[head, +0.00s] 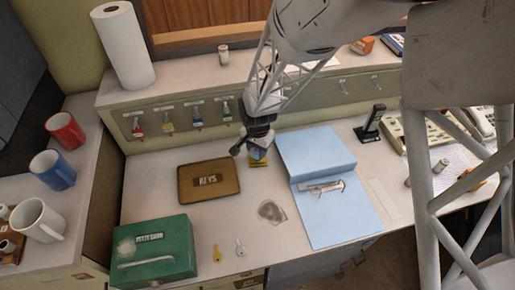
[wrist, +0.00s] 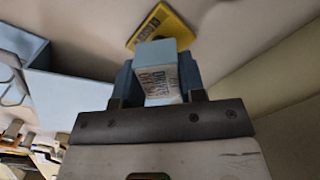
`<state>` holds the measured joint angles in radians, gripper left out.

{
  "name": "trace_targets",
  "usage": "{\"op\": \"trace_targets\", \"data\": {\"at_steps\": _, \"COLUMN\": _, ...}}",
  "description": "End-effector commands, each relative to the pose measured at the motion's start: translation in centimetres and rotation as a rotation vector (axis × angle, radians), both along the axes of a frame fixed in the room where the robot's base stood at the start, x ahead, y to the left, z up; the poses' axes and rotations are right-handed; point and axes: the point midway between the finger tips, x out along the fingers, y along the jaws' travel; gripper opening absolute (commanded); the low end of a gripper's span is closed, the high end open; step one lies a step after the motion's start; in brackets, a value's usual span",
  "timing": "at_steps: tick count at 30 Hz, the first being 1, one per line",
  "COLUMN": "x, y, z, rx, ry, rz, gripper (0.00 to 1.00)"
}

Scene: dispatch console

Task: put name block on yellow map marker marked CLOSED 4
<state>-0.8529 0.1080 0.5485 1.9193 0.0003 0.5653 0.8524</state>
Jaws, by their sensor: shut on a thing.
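My gripper (head: 256,146) is shut on the name block (wrist: 158,62), a pale blue-grey block with printed lettering on a white face. In the wrist view the block sits between the two fingers. The block also shows as a small bluish shape under the gripper in the head view (head: 257,154). The yellow map marker (wrist: 162,24), with dark lettering reading CLOSED, lies just beyond the block in the wrist view. In the head view the marker (head: 259,164) is partly hidden below the block. I cannot tell whether block and marker touch.
A brown KEYS tray (head: 188,194) lies left of the marker, and an open blue binder (head: 320,160) lies right. A green box (head: 155,250), two loose keys and a grey stain are nearer. The key-hook panel (head: 180,118) stands behind. The desk front middle is mostly clear.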

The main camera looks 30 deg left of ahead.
Motion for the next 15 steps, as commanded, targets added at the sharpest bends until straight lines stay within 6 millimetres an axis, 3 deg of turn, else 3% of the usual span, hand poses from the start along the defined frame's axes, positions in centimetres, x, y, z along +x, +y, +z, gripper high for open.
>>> {"op": "trace_targets", "data": {"at_steps": 9, "x": -0.01, "y": -0.01, "z": -0.28, "rx": -0.001, "ry": 0.0, "rz": 0.0, "gripper": 0.11}}
{"op": "trace_targets", "data": {"at_steps": 10, "x": -0.01, "y": -0.01, "z": -0.3, "rx": 0.0, "ry": 0.0, "rz": 0.0, "gripper": 0.39}}
{"op": "trace_targets", "data": {"at_steps": 15, "x": -0.01, "y": -0.01, "z": -0.27, "rx": 0.0, "ry": 0.0, "rz": 0.0, "gripper": 0.63}}
